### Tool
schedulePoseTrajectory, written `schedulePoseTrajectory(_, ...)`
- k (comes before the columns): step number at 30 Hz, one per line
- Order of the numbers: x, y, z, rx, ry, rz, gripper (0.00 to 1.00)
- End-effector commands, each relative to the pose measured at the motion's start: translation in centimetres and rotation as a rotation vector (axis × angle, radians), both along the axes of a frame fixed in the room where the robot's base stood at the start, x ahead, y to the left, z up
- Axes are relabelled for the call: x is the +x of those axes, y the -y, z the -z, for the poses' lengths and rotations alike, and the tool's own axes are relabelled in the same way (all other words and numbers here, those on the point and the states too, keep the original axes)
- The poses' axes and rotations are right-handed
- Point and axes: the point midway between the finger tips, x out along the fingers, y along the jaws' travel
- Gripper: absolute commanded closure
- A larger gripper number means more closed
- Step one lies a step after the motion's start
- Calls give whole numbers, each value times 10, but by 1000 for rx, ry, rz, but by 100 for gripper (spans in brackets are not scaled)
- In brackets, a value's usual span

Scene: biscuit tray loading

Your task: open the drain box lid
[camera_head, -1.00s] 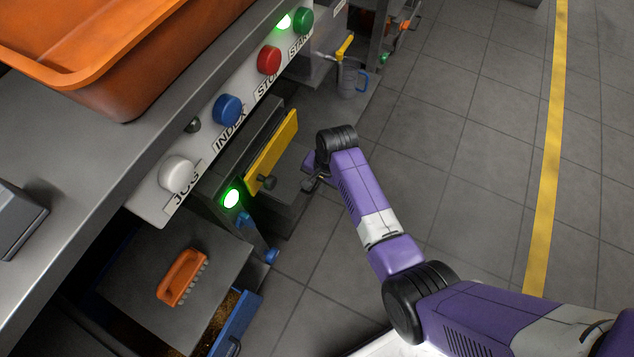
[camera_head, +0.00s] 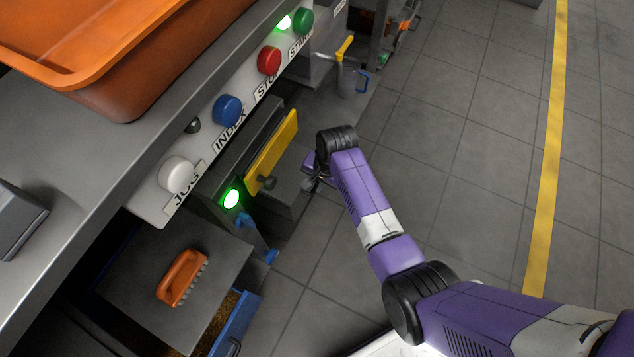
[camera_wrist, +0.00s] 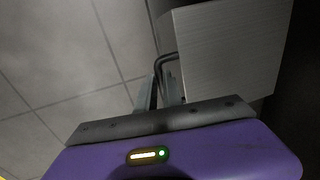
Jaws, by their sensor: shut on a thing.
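A grey metal box (camera_wrist: 232,50), which looks like the drain box, fills the upper right of the wrist view. In the head view a grey box (camera_head: 283,205) sits low at the machine's side, beside a yellow plate. A dark bent rod handle (camera_wrist: 165,60) stands out at the box's left edge in the wrist view. My gripper (camera_wrist: 160,88) is shut on this handle, its two fingers on either side of it. In the head view my gripper (camera_head: 315,181) is at the box's right end, partly hidden by my wrist. I cannot make out a gap at the lid.
A yellow plate (camera_head: 272,152) with a dark knob stands just left of my gripper. The button panel (camera_head: 150,205) and an orange bin (camera_head: 60,88) are above left. A grey jug (camera_head: 347,78) stands beyond. The tiled floor (camera_head: 450,190) to the right is clear.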

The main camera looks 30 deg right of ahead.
Motion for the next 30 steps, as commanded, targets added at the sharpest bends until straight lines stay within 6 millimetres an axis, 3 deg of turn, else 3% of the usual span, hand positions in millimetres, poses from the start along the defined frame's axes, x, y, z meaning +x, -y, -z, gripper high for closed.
schedulePoseTrajectory(19,-1,1,-2,-1,-2,1,100)
schedulePoseTrajectory(30,8,-5,-45,0,2,0,100)
